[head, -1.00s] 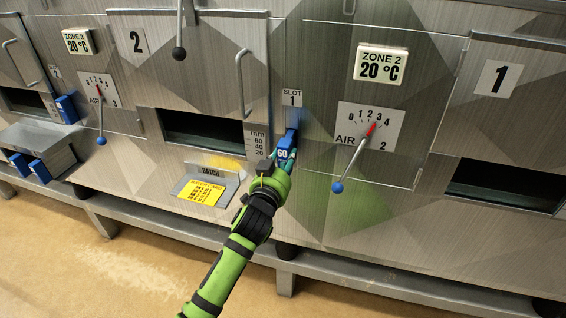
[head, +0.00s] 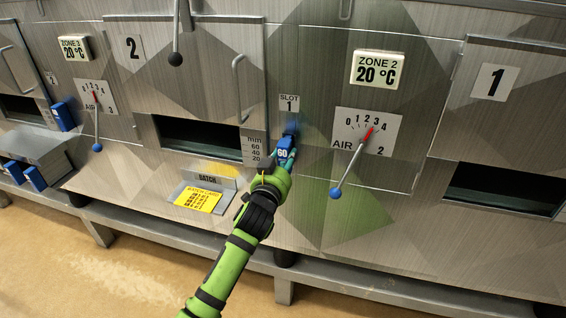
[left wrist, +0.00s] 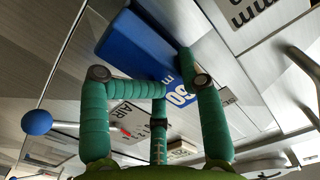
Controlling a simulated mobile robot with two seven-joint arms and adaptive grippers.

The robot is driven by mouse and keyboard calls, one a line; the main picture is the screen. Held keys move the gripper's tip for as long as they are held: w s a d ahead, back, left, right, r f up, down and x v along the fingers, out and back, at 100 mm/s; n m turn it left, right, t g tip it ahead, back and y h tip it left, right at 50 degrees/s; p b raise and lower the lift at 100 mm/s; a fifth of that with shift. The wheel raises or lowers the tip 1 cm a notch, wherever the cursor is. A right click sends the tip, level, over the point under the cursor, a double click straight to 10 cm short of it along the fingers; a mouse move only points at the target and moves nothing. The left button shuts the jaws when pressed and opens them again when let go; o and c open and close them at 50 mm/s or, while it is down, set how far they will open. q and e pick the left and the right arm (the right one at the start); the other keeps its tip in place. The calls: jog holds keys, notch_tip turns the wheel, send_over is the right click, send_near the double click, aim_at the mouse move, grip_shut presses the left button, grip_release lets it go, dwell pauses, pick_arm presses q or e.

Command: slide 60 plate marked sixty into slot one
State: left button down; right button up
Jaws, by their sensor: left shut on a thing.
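The blue plate marked 60 (head: 283,151) is held in my left gripper (head: 283,160), which is shut on it. It stands upright just below the SLOT 1 label (head: 289,103). Its far end is at the panel, but how deep it sits in the slot is hidden. In the left wrist view the blue plate (left wrist: 140,45) lies between my green fingers, with its white "60 mm" print partly covered. The slot opening is hidden behind the plate. My right gripper is not in view.
A mm scale (head: 254,148) is left of the plate, beside a dark hood opening (head: 200,138). The air lever with blue knob (head: 336,193) hangs to the right. A batch card holder (head: 203,194) is lower left. Other blue plates (head: 35,178) rest in a rack at far left.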

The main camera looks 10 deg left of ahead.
pick_arm(q)
jog(key=shift+w+d+r+b, duration=0.15)
jog(key=shift+w+b, duration=0.15)
jog(key=shift+w, duration=0.55)
jog(key=shift+c, duration=2.2)
grip_release()
jog(key=shift+f, duration=0.2)
jog(key=shift+s, duration=0.45)
jog(key=s, duration=1.1)
jog(key=shift+a+r, duration=0.25)
jog(key=shift+r, duration=0.05)
